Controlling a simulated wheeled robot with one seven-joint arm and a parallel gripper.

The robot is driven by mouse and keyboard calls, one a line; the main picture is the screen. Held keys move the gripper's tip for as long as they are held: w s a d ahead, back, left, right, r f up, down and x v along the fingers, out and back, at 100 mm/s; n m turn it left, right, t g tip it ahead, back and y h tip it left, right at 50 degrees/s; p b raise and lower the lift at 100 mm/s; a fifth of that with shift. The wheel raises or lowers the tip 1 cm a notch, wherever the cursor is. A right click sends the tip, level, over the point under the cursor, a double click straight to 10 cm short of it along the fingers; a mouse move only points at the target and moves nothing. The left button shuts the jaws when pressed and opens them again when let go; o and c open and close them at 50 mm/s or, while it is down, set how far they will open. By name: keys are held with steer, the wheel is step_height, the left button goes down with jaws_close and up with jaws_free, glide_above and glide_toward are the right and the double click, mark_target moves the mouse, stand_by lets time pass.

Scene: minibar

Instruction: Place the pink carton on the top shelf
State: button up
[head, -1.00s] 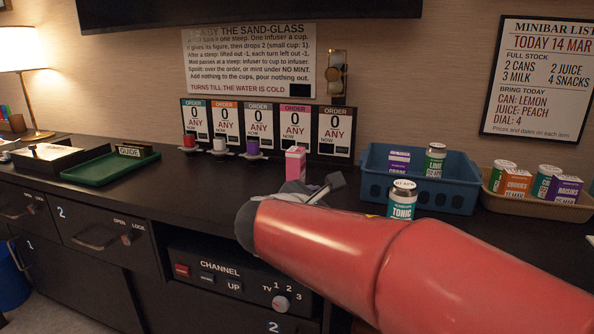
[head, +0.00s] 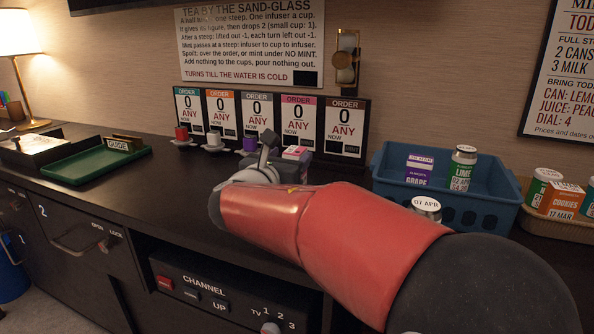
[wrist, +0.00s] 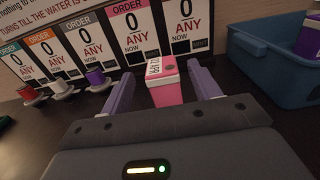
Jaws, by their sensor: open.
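The pink carton (head: 297,152) stands upright on the dark counter, in front of the order cards. In the head view my gripper and arm partly hide it. In the wrist view the pink carton (wrist: 162,84) shows its white printed top and pink side between the two purple fingers. My gripper (wrist: 160,72) is open, with a finger on either side of the carton and visible gaps beside it. In the head view my gripper (head: 268,150) is low over the counter. I cannot make out a top shelf in these views.
Order cards (head: 259,120) stand behind the carton, with small cups (head: 214,141) to the left. A blue bin (head: 480,205) with a grape carton and lime can is at right. A can (head: 427,206) stands before it. A green tray (head: 92,165) lies left.

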mark_target(298, 147)
steer(key=x, duration=0.5)
steer(key=shift+w+d+f+p, duration=0.1)
steer(key=shift+w+d+p, duration=0.1)
steer(key=shift+p, duration=0.1)
steer(key=c, duration=1.3)
